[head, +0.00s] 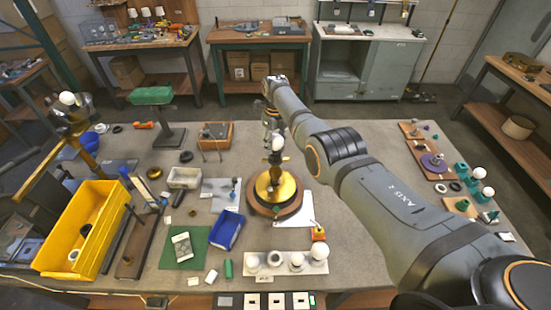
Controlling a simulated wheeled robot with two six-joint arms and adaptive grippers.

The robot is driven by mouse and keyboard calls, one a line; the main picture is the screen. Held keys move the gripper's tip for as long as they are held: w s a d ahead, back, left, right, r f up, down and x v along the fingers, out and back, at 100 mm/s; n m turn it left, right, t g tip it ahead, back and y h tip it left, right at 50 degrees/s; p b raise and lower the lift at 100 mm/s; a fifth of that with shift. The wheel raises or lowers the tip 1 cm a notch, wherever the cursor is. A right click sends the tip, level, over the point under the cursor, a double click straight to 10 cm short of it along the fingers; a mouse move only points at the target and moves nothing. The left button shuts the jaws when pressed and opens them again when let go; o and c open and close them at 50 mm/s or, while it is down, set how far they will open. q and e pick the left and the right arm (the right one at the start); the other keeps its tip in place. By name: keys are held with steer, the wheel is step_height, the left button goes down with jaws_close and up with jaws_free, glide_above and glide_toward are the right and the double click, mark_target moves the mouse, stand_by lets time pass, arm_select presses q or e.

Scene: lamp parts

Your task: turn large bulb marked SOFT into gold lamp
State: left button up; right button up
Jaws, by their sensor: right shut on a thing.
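The gold lamp (265,190) stands mid-table, with a round gold plate on a wooden base. My right gripper (275,134) reaches in from the right, directly above the lamp, pointing down. It is shut on a white round bulb (278,144), which shows just below the fingers over the lamp's centre. The SOFT mark cannot be read at this size. I cannot tell whether the bulb's base touches the lamp's socket, as the gripper and bulb partly hide it.
A white rack (285,270) with several round white pieces stands at the front. White bulbs on teal holders (478,200) stand at right, beyond my right arm.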

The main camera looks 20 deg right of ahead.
steer(key=shift+s+f+m, duration=0.1)
steer(key=shift+m, duration=0.2)
steer(key=o, duration=0.6)
steer(key=shift+m, duration=0.3)
steer(key=o, duration=0.5)
steer(key=shift+c, duration=0.2)
step_height(320, 180, up, 12)
steer(key=shift+r, duration=0.1)
